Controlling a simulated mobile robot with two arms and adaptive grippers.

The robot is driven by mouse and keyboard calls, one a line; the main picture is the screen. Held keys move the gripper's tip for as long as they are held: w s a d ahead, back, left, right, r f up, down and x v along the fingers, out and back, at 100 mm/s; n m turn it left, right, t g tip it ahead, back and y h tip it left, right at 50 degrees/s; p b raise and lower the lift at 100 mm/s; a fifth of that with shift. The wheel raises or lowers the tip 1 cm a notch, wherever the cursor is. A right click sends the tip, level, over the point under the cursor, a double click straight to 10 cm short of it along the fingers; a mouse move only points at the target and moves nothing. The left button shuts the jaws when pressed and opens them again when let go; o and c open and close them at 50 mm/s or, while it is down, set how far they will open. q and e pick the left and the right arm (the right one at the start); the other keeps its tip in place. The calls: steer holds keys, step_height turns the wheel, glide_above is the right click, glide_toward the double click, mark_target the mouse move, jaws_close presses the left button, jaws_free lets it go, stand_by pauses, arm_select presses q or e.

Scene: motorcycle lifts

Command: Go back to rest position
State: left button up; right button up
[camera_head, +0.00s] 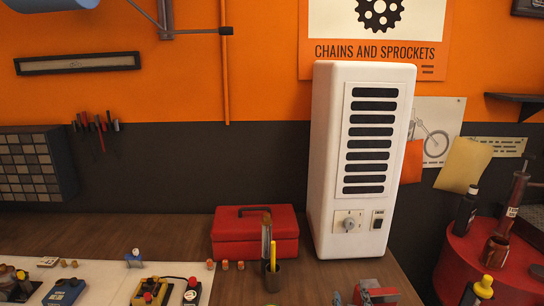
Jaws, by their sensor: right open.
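My right gripper (352,297) is open and barely in frame at the bottom edge, right of centre. It is hard to separate from a red and grey shape (378,292) there, which the frame cuts off. Nothing can be seen held in it. My left gripper and arm are not in view.
A wooden bench (150,230) carries a red toolbox (254,239), a tall white cabinet (328,170) and a dark cup (272,278) with tools. Several small devices lie on a white mat (115,285) at left. A red drum (455,260) with bottles stands at right.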

steer(key=s+a+f+m+g, duration=0.1)
steer(key=s+f+m+g, duration=0.3)
steer(key=s+m, duration=0.6)
steer(key=s+f+m+g, duration=0.4)
steer(key=s+m, duration=0.3)
steer(key=m, duration=0.5)
steer(key=s+d+m+g+y, duration=0.1)
steer(key=s+m+g+y, duration=0.35)
steer(key=s+m, duration=1.3)
steer(key=s+f+n+g+h+b, duration=0.15)
steer(key=f+b, duration=0.25)
steer(key=f, duration=1.3)
steer(key=s+f+g+b, duration=0.15)
steer(key=f+b, duration=0.25)
steer(key=f, duration=1.3)
arm_select(q)
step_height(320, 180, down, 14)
steer(key=b, duration=0.6)
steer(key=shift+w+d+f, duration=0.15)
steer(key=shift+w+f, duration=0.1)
arm_select(e)
steer(key=s+d+f, duration=0.1)
steer(key=s+f, duration=0.7)
steer(key=f, duration=0.3)
steer(key=s+d+f, duration=0.2)
steer(key=s+f, duration=0.7)
steer(key=f, duration=0.3)
steer(key=shift+s+d+f+g+h, duration=0.15)
steer(key=shift+s+f+g+h, duration=0.15)
steer(key=shift+g, duration=0.05)
